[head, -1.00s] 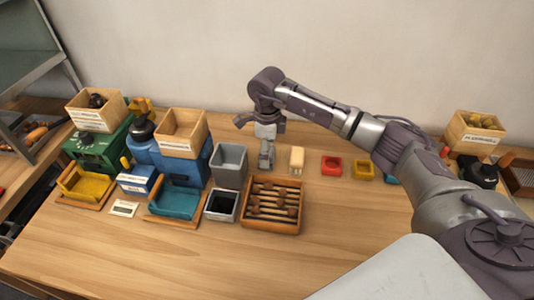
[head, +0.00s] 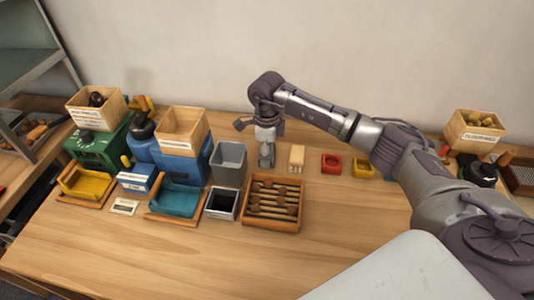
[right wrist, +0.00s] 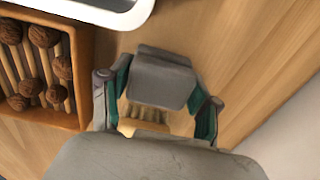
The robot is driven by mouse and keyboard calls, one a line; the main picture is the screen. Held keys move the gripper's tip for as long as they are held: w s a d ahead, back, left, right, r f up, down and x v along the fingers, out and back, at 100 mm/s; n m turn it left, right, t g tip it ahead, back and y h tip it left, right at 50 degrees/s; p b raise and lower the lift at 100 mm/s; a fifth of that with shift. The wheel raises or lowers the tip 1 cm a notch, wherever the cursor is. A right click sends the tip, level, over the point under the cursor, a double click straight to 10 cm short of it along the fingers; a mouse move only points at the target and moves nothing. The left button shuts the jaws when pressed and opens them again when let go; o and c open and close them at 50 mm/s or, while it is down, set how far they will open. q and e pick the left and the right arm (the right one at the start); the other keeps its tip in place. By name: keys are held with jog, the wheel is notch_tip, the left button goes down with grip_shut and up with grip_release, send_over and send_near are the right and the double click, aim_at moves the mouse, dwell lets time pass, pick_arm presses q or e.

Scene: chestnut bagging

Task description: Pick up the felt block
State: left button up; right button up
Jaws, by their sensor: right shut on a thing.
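My right gripper (head: 266,158) reaches down over the back of the table, behind the wooden tray. In the right wrist view its two green-padded fingers (right wrist: 162,98) are shut on a grey block, which I take to be the felt block (right wrist: 162,75). A pale, ribbed piece (right wrist: 145,113) shows between the fingers beside the grey block; I cannot tell whether it is part of it. In the head view the held block is small, and any gap below it is unclear. My left gripper is not in view.
The wooden tray (head: 272,228) holds several round-headed brown tools. A pale block (head: 297,157), red dish (head: 331,163) and yellow dish (head: 363,167) stand to the right. A grey bin (head: 228,162) stands to the left. The front of the table is clear.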

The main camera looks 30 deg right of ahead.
jog(key=shift+r, duration=0.1)
jog(key=r, duration=0.2)
jog(key=r+b, duration=0.1)
jog(key=r, duration=0.1)
jog(key=shift+s+d+b, duration=0.15)
jog(key=shift+s+b, duration=0.05)
jog(key=shift+b, duration=0.1)
jog(key=s+d+r+b, duration=0.2)
jog(key=s+r, duration=0.4)
jog(key=s, duration=0.4)
jog(key=shift+s+d+r, duration=0.4)
jog(key=shift+d, duration=0.3)
